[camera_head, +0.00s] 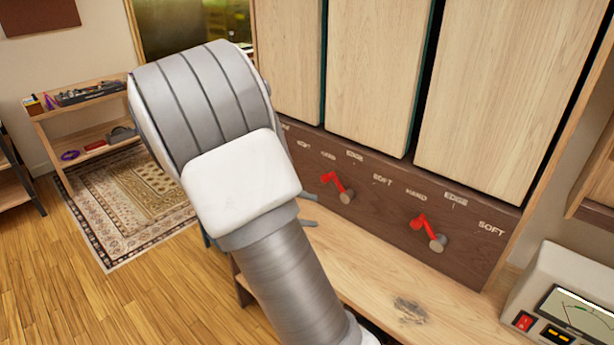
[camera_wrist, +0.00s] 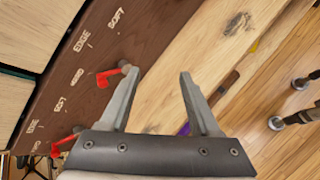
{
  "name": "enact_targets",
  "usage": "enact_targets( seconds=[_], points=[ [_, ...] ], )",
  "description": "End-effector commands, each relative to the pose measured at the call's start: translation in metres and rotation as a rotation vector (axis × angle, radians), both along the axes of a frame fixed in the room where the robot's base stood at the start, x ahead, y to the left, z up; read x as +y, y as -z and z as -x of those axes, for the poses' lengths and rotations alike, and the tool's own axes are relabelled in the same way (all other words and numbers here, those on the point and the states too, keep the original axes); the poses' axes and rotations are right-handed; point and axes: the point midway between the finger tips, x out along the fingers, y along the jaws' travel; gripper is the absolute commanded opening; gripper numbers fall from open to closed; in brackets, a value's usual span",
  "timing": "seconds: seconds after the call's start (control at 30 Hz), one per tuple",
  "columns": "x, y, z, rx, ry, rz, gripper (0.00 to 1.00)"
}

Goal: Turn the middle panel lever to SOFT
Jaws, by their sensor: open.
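The middle lever (camera_head: 333,181) has a red handle on a round grey pivot. Its handle points up and left, towards HARD; its SOFT label (camera_head: 382,179) is to the right. In the wrist view the middle lever (camera_wrist: 66,139) is at lower left, partly cut off by my gripper's base. My gripper (camera_head: 309,209) is open and empty, left of the middle lever in the head view, mostly hidden behind my wrist. In the wrist view my gripper (camera_wrist: 158,76) has its fingers spread over the bench, the left fingertip overlapping the right lever's pivot. I cannot tell whether they touch.
The right lever (camera_head: 421,222) also points towards HARD. Tall wooden panels (camera_head: 380,75) stand above the dark label strip (camera_head: 470,255). A wooden bench top (camera_head: 385,290) lies in front, largely bare. A white meter box (camera_head: 560,295) is at the right. My arm hides the strip's left end.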

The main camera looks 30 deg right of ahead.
Motion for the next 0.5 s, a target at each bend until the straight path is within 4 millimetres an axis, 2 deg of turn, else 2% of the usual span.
enact_targets(
  seconds=[0.03,0.27,0.5],
  points=[
    [-0.001,0.009,-0.009,0.032,-0.032,0.05,0.63],
    [-0.004,0.036,-0.052,0.161,-0.188,0.278,0.63],
    [0.004,0.063,-0.094,0.274,-0.354,0.502,0.63]
  ],
)
